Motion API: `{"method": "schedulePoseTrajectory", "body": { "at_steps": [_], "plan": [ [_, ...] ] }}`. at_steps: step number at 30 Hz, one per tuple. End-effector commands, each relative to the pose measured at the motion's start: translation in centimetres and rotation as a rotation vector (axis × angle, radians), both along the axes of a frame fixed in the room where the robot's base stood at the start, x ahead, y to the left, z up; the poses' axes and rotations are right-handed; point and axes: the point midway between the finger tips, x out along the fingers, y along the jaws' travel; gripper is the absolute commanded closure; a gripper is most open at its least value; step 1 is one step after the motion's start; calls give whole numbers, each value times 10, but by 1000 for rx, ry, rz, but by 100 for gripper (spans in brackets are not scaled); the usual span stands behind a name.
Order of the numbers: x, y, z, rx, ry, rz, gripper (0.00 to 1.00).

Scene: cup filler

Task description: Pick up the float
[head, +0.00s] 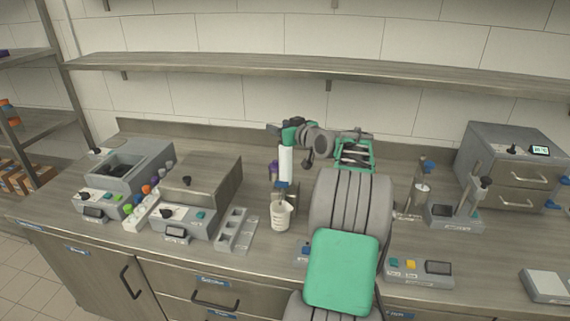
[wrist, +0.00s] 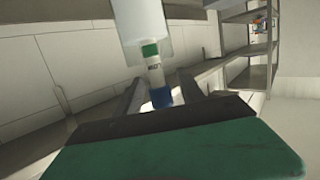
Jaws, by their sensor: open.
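In the wrist view a slim upright piece (wrist: 155,75) with a green band, a white printed middle and a blue end stands between the two fingers of my gripper (wrist: 160,92). It looks like the float, but I cannot be sure. A pale, see-through cylinder (wrist: 140,25) surrounds or stands behind its top. My gripper is open; I cannot tell whether either finger touches the piece. In the head view a white cylinder (head: 286,162) stands above a white marked cup (head: 281,215), with a blue part (head: 281,187) between them. My gripper's fingertips are not clear there.
A grey rack (head: 236,230) and a box-shaped device (head: 190,205) stand left of the cup. My arm crosses the counter to its right. A small device with buttons (head: 418,270) sits at the front right. A wall shelf (head: 300,66) runs above the counter.

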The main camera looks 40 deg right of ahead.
Motion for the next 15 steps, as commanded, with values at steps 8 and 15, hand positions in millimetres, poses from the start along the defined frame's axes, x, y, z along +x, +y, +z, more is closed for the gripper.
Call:
{"method": "schedulePoseTrajectory", "body": {
  "at_steps": [8,15],
  "plan": [
    [0,1,0,-1,0,1,67],
    [0,1,0,-1,0,1,87]
  ]
}}
